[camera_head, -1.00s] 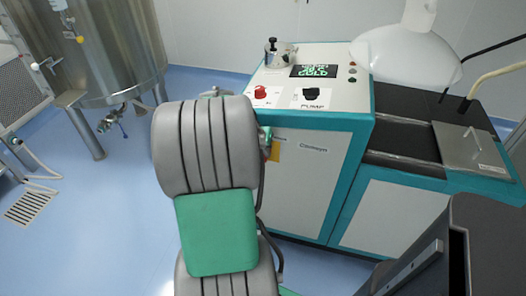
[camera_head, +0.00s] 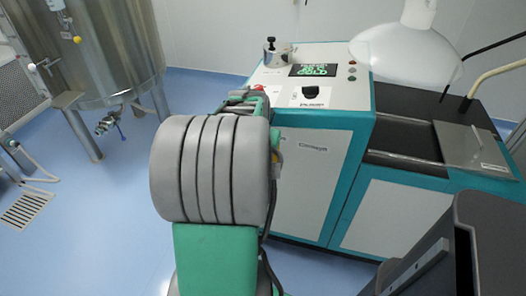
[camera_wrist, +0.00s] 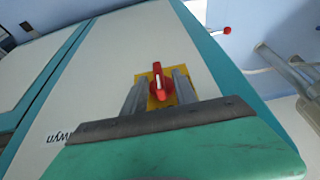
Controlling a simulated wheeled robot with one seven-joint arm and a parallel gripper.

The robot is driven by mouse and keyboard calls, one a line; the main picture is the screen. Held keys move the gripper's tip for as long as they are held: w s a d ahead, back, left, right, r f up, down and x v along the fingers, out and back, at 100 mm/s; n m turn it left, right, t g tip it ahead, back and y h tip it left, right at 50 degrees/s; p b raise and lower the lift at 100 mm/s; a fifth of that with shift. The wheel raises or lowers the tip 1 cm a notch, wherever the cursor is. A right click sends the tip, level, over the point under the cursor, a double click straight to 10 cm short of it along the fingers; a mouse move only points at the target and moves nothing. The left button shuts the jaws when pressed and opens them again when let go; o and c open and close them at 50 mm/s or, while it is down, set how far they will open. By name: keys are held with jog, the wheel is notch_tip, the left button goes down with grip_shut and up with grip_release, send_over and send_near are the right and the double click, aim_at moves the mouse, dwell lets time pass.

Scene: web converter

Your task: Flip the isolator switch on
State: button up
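The isolator switch (camera_wrist: 157,83) is a red rotary handle with a white mark on a yellow plate (camera_wrist: 170,95), set in a pale cabinet panel in the wrist view. The handle points roughly up and down in that picture. My gripper (camera_wrist: 160,73) is open, with one grey finger to each side of the handle. Gaps show between the fingers and the handle; I cannot tell how far the tips are from the panel. In the head view my arm hides the switch and the gripper.
The white and teal cabinet (camera_head: 310,185) has a display (camera_head: 312,70), a black pump knob (camera_head: 310,93) and a partly hidden red button (camera_head: 259,87) on top. A steel tank (camera_head: 110,50) stands at left, a dark bin (camera_head: 480,235) at right. A white lamp (camera_head: 405,48) hangs above.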

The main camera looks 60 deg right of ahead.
jog(key=p+v, duration=0.1)
jog(key=v, duration=0.6)
jog(key=shift+r, duration=0.4)
jog(key=shift+a, duration=0.1)
